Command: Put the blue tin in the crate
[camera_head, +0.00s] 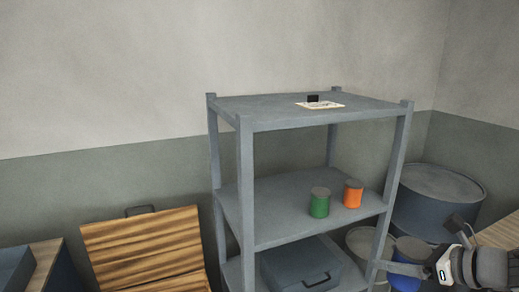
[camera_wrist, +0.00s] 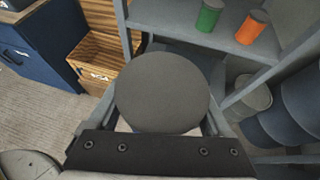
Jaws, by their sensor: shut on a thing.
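The blue tin (camera_head: 408,249) has a grey lid and is at the lower right of the head view, beside the shelf unit's front right post. My gripper (camera_head: 402,268) comes in from the right and is shut around the tin's side. In the wrist view the tin's round grey lid (camera_wrist: 162,90) fills the middle, between the two fingers, and hides most of its body. A slatted wooden box (camera_head: 145,248), seemingly the crate, stands on the floor left of the shelf unit. It also shows in the wrist view (camera_wrist: 101,50); its inside is not clear.
A grey shelf unit (camera_head: 245,190) bears a green tin (camera_head: 319,206) and an orange tin (camera_head: 353,196) on its middle shelf. A grey box (camera_head: 300,265) sits lower. Large drums (camera_head: 435,200) stand at right. A blue cabinet (camera_wrist: 42,45) stands left; floor (camera_wrist: 40,105) before it is clear.

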